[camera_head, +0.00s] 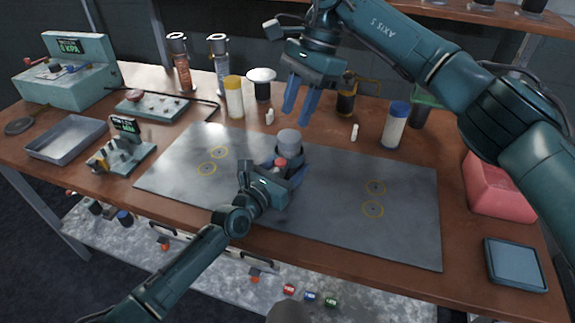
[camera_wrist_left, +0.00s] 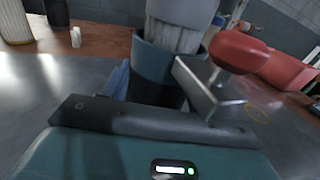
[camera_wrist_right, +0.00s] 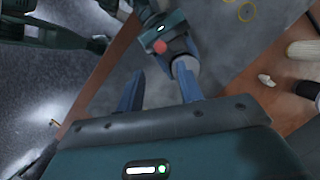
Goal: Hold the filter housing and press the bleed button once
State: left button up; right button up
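The filter housing (camera_head: 289,142) is an upright grey cylinder with a dark blue lower cup, standing over the grey mat. It fills the upper middle of the left wrist view (camera_wrist_left: 168,60). A red rounded button (camera_head: 281,162) sits on a metal bracket at its side; it shows large in the left wrist view (camera_wrist_left: 238,50). My left gripper (camera_head: 284,176) has its fingers around the lower cup and looks shut on it, the contact partly hidden. My right gripper (camera_head: 299,102) is open and empty, pointing down above and behind the housing, apart from it.
The grey mat (camera_head: 335,215) has yellow ringed marks and free room on both sides. Behind it stand a yellow-white cylinder (camera_head: 234,97), a white-capped jar (camera_head: 262,86) and a blue-capped cylinder (camera_head: 395,126). A small gauge stand (camera_head: 122,150) and tray (camera_head: 66,140) lie left.

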aim_at(280, 162)
pick_arm(q)
jog(key=c, duration=0.6)
pick_arm(e)
jog(key=shift+c, duration=0.2)
pick_arm(q)
jog(key=shift+o, duration=0.2)
pick_arm(e)
jog(key=shift+s+a+r+n+t+h, duration=0.1)
jog(key=shift+a+r+n+t+h, duration=0.1)
jog(key=shift+a+n+t+h, duration=0.15)
jog(key=c, duration=0.3)
jog(key=a+n+t+h, duration=0.1)
jog(key=n, duration=0.1)
jog(key=s+a+n+t+h, duration=0.1)
jog(key=t, duration=0.1)
jog(key=shift+s+a+r+n+t+h, duration=0.1)
jog(key=shift+s+r+n+t+h, duration=0.05)
jog(key=shift+r+n+t+h, duration=0.15)
grip_shut()
jog(key=shift+s+a+f+n+t+h, duration=0.15)
jog(key=shift+f+n+t, duration=0.3)
jog(key=shift+f, duration=0.85)
jog(key=shift+s+a+f+n+t+h, duration=0.1)
jog(key=shift+s+f+n+t+h, duration=0.35)
jog(key=shift+f, duration=0.85)
jog(key=shift+s+a+f+n+t+h, duration=0.1)
jog(key=shift+f+n+t, duration=0.15)
jog(key=shift+f+n, duration=0.75)
jog(key=shift+f+m, duration=0.3)
jog(key=shift+m, duration=0.05)
